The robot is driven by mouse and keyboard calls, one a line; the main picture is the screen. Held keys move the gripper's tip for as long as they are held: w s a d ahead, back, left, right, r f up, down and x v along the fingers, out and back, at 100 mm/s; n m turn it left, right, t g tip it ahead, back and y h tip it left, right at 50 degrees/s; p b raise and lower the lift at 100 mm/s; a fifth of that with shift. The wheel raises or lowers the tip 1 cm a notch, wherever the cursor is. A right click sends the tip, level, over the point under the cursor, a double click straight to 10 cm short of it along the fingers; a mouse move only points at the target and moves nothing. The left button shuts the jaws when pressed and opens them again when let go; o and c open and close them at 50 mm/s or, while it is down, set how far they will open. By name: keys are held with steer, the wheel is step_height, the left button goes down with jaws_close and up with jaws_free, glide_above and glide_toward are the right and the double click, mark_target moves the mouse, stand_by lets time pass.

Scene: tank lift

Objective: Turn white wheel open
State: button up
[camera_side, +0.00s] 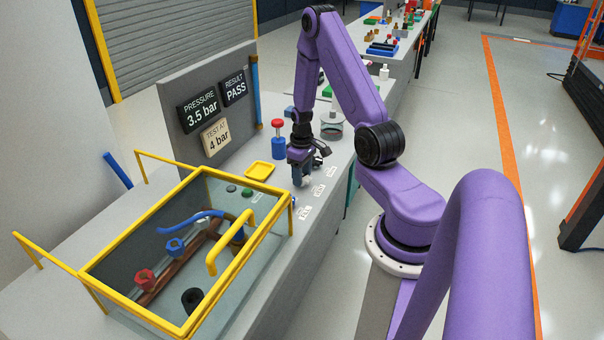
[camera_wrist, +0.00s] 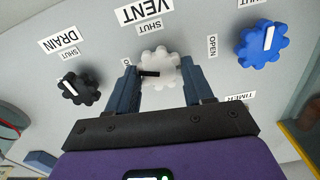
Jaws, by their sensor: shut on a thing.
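The white wheel (camera_wrist: 160,72) is a lobed knob under the VENT label in the wrist view. Its black mark lies almost level and points left, away from the OPEN label (camera_wrist: 212,45) on its right. The SHUT label (camera_wrist: 148,27) is above it. My gripper (camera_wrist: 161,74) has one finger on each side of the wheel and is shut on it. In the side view my gripper (camera_side: 303,172) points down at the bench top, beside the tank, and largely hides the wheel.
A black wheel (camera_wrist: 78,89) labelled DRAIN is close on the left, a blue wheel (camera_wrist: 262,45) on the right. The glass tank with a yellow frame (camera_side: 140,237) stands near. Signs read PRESSURE 3.5 bar (camera_side: 202,108), RESULT PASS (camera_side: 234,87) and TEST AT 4 bar (camera_side: 215,137).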

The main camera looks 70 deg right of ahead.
steer(key=shift+n, duration=1.9)
steer(key=o, duration=1)
steer(key=shift+o, duration=0.2)
step_height(320, 180, up, 17)
steer(key=shift+r, duration=0.2)
